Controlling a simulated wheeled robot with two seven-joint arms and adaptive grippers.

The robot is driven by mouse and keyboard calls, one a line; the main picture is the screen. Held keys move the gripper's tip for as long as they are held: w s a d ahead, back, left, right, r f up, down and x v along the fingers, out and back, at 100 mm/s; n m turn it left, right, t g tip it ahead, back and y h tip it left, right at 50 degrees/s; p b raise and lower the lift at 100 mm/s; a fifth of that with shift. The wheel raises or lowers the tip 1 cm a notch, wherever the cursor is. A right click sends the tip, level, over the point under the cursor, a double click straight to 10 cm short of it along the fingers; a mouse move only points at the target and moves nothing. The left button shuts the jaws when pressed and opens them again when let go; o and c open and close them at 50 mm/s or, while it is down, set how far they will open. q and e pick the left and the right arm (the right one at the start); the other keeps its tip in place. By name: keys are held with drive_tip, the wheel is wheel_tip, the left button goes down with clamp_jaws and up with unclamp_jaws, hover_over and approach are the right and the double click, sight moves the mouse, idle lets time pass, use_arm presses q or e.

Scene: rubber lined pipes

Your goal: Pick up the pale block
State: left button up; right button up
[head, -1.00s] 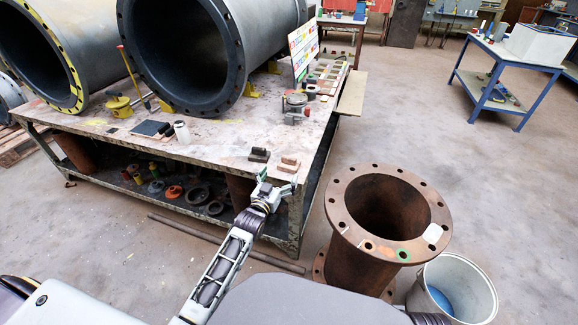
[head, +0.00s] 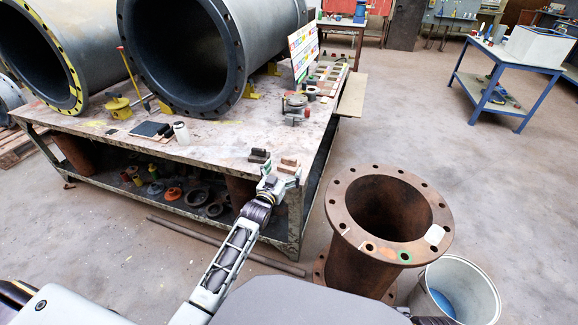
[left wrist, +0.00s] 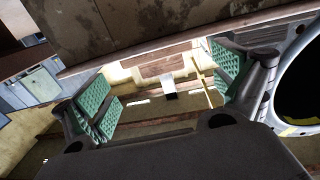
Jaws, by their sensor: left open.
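The pale block (head: 289,163), a small pinkish-tan piece, sits near the front right corner of the workbench top (head: 225,150). My left gripper (head: 280,175) is open at the bench's front edge, right by the block and partly in front of its lower part in the head view. I cannot tell whether the fingers touch it. In the left wrist view the open gripper (left wrist: 165,88) shows its green ribbed pads far apart. A large brown-grey surface fills the top of that view; I cannot make out the block there. My right gripper is not in view.
A dark block (head: 259,156) stands just left of the pale one. Large grey pipes (head: 190,45) lie on the bench behind. A rusty flanged pipe (head: 370,265) stands on the floor to the right, beside a white bucket (head: 455,290).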

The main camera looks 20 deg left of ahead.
sight(288, 162)
use_arm(q)
drive_tip(key=shift+w, duration=0.15)
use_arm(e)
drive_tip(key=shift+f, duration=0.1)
use_arm(q)
drive_tip(key=shift+w+b, duration=0.35)
drive_tip(key=shift+w, duration=0.15)
drive_tip(key=shift+w+d, duration=0.1)
drive_tip(key=shift+w, duration=0.2)
drive_tip(key=shift+w+r+b, duration=0.1)
drive_tip(key=shift+w+b, duration=0.2)
drive_tip(key=shift+w, duration=0.05)
drive_tip(key=shift+w+d+b, duration=0.1)
drive_tip(key=shift+w+b, duration=0.25)
drive_tip(key=shift+w, duration=0.9)
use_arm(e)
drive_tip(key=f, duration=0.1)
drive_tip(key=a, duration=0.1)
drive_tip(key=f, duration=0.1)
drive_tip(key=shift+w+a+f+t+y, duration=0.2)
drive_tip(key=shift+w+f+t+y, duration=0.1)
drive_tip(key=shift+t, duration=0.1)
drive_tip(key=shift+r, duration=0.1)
use_arm(q)
drive_tip(key=shift+c, duration=1.2)
drive_tip(key=shift+r, duration=0.1)
drive_tip(key=c, duration=1.1)
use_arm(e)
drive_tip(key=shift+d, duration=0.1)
